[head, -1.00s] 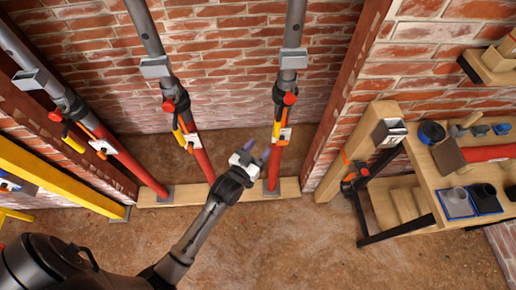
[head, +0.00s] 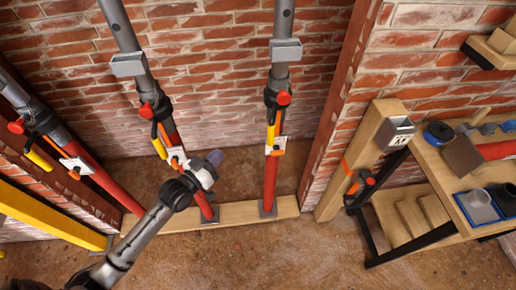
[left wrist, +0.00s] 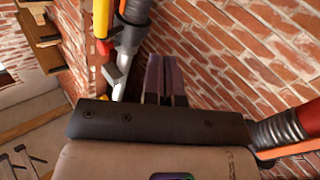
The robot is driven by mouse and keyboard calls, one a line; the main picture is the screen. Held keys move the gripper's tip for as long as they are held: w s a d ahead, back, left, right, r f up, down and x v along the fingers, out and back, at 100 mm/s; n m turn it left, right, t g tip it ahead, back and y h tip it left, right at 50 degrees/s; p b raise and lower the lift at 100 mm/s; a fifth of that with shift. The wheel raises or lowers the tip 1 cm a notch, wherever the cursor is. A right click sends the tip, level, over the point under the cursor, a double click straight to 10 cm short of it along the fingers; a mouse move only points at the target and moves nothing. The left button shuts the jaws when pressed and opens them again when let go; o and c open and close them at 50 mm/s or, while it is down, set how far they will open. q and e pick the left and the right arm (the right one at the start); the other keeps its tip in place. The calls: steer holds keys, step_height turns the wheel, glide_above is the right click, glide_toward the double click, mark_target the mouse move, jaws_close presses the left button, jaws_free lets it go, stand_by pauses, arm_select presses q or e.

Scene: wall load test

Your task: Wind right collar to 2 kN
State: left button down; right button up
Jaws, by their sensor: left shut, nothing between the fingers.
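Three grey-and-red props lean against the brick wall, each with a black collar. The right prop's collar (head: 276,97) has a red knob and a yellow-and-orange handle (head: 272,132) hanging below it, with a small white gauge (head: 275,145). The middle prop's collar (head: 155,107) is similar. My left gripper (head: 215,157) is in front of the middle prop's red lower tube, left of the right prop and apart from it. Its fingers are shut and empty, also in the left wrist view (left wrist: 165,80). A prop with a yellow handle (left wrist: 101,22) shows beyond them. The gauge reading is too small to read.
A timber sole plate (head: 240,212) runs along the floor under the props. A wooden post (head: 365,155) and a bench (head: 435,160) with cups and tools stand to the right. A yellow beam (head: 45,215) lies at the left. The floor in front is clear.

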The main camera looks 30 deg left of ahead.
arm_select(q)
steer(key=w+d+r+n+h+b, duration=0.1)
steer(key=w+d+r+n+h, duration=0.1)
steer(key=w+d+n, duration=0.6)
steer(key=shift+w+d+r+n+g+b, duration=0.3)
steer(key=shift+w+n, duration=1.3)
steer(key=shift+n, duration=1.6)
steer(key=shift+a+f, duration=0.1)
steer(key=shift+a, duration=0.05)
